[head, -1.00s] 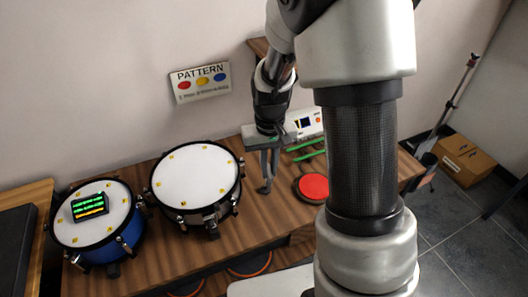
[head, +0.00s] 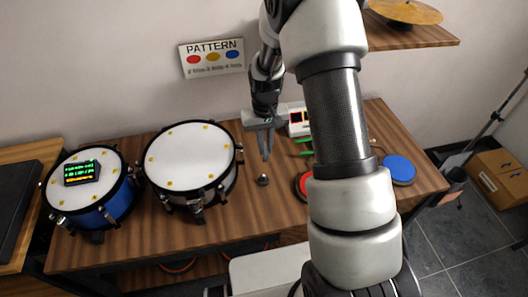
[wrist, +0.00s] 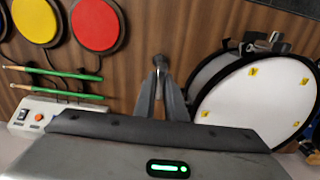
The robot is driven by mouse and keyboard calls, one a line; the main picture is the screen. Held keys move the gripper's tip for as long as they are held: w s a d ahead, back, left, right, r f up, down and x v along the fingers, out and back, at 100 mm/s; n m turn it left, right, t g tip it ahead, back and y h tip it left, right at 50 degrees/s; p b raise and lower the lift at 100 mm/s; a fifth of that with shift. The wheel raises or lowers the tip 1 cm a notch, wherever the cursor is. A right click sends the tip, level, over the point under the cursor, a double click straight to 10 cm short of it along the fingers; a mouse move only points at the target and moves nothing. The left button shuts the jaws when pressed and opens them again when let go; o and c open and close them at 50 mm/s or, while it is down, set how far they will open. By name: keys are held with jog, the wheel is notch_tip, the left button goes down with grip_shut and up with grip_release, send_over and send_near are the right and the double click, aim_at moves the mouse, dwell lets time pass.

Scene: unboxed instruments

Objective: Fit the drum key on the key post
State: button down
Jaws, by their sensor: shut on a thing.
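My gripper (head: 266,157) points down over the table, between the white-headed drum and the red pad. Its fingers are close together. In the wrist view a small grey metal piece (wrist: 159,62) shows at the fingertips (wrist: 160,86); it appears to be the drum key, mostly hidden by the fingers. In the head view a small dark upright piece with a round foot (head: 263,180), perhaps the key post, stands on the table just below the fingertips. I cannot tell whether key and post touch.
The white-headed drum (head: 190,158) stands close left of my gripper, with a blue drum (head: 88,190) beyond. Green sticks (head: 304,147), a white box (head: 298,120), a red pad (head: 303,184) and a blue pad (head: 398,168) lie right. Bare wooden table (head: 240,222) is in front.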

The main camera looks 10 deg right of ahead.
aim_at(264, 159)
jog(key=f, duration=0.1)
jog(key=w+f, duration=0.1)
jog(key=f, duration=0.2)
jog(key=shift+w, duration=0.4)
jog(key=shift+f+b, duration=1.5)
jog(key=shift+f, duration=0.75)
jog(key=shift+f+b, duration=1.3)
jog(key=shift+f, duration=0.25)
jog(key=shift+r, duration=0.1)
jog(key=c, duration=1.7)
grip_release()
jog(key=shift+c, duration=0.2)
jog(key=shift+r, duration=0.15)
notch_tip(264, 159, up, 17)
jog(key=shift+r+p, duration=0.1)
jog(key=shift+p, duration=0.35)
